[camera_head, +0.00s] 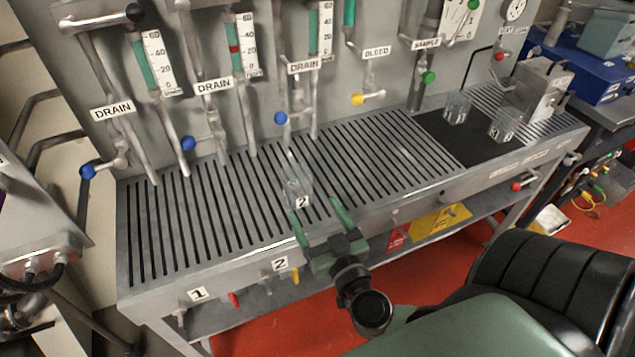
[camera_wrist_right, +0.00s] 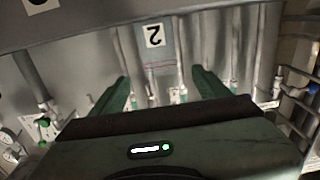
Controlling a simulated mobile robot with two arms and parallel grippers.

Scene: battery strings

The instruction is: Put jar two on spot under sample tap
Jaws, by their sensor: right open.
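Jar two (camera_head: 294,178), a clear glass jar with a white "2" label, stands on the slotted metal bench (camera_head: 190,250) below the third drain line. It also shows in the right wrist view (camera_wrist_right: 153,58), in front of the fingers. My right gripper (camera_head: 315,208) is open on the near side of the jar, its green fingertips spread to either side of it; I cannot tell whether they touch it. The sample tap (camera_head: 416,94) is a vertical pipe with a green knob, further right along the back panel. Its outlet points down near the black mat (camera_head: 440,128). My left gripper is out of view.
Two clear jars (camera_head: 457,108) (camera_head: 501,128) stand on the black mat, right of the sample tap. A metal box (camera_head: 540,92) stands at the bench's right end. Drain pipes with blue knobs hang behind jar two. The slats between jar two and the mat are clear.

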